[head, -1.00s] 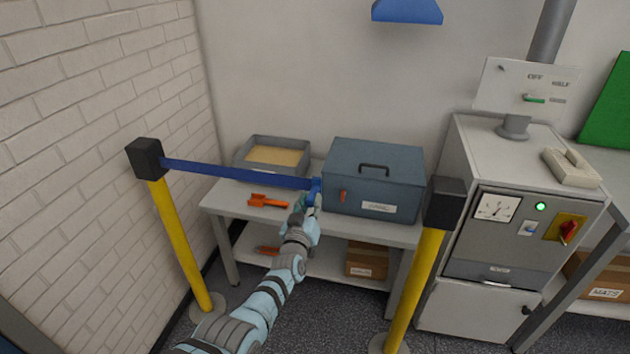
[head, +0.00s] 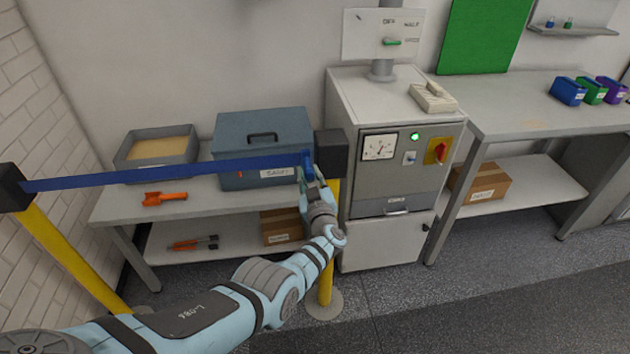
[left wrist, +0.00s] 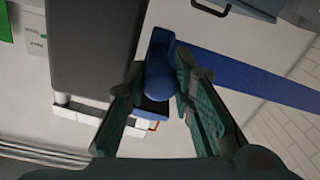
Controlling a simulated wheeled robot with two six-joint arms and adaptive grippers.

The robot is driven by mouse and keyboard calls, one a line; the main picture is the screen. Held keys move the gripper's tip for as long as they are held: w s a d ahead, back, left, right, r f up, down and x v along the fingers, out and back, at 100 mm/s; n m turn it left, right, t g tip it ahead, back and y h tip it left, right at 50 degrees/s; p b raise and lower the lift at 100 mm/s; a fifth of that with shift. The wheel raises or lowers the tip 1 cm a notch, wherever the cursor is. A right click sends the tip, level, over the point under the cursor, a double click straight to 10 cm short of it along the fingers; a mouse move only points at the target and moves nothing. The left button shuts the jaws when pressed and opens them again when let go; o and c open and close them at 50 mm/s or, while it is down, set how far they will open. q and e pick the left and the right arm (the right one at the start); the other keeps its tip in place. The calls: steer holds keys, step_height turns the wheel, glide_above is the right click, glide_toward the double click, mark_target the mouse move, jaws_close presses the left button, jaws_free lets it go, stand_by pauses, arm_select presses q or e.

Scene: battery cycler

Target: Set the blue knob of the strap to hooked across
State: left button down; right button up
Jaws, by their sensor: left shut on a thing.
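The blue strap (head: 170,172) is pulled out from the dark head of the left yellow post (head: 14,188) and runs almost straight across to the right. Its blue knob (head: 307,162) is at the strap's right end, just left of the dark head of the right yellow post (head: 331,152). My left gripper (head: 311,178) is shut on the knob. In the left wrist view the knob (left wrist: 158,78) sits between my two fingers (left wrist: 160,92), with the strap (left wrist: 250,78) leading off right. I cannot tell whether the knob touches the post head.
Behind the strap, a bench (head: 115,203) carries a sand tray (head: 155,160), an orange scoop (head: 165,198) and a blue-grey box (head: 225,130). A grey cabinet (head: 385,245) with a meter stands right of the post. Open floor (head: 480,275) lies at front right.

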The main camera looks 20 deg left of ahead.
arm_select(q)
steer(key=shift+w+d, duration=0.1)
steer(key=shift+d, duration=0.05)
steer(key=c, duration=1.8)
jaws_free()
steer(key=o, duration=0.5)
steer(key=shift+w+d, duration=0.15)
steer(key=shift+d, duration=0.05)
steer(key=shift+c, duration=0.2)
steer(key=shift+a+r, duration=0.1)
steer(key=shift+r, duration=0.05)
steer(key=shift+r, duration=0.25)
step_height(320, 180, up, 9)
steer(key=shift+r, duration=0.15)
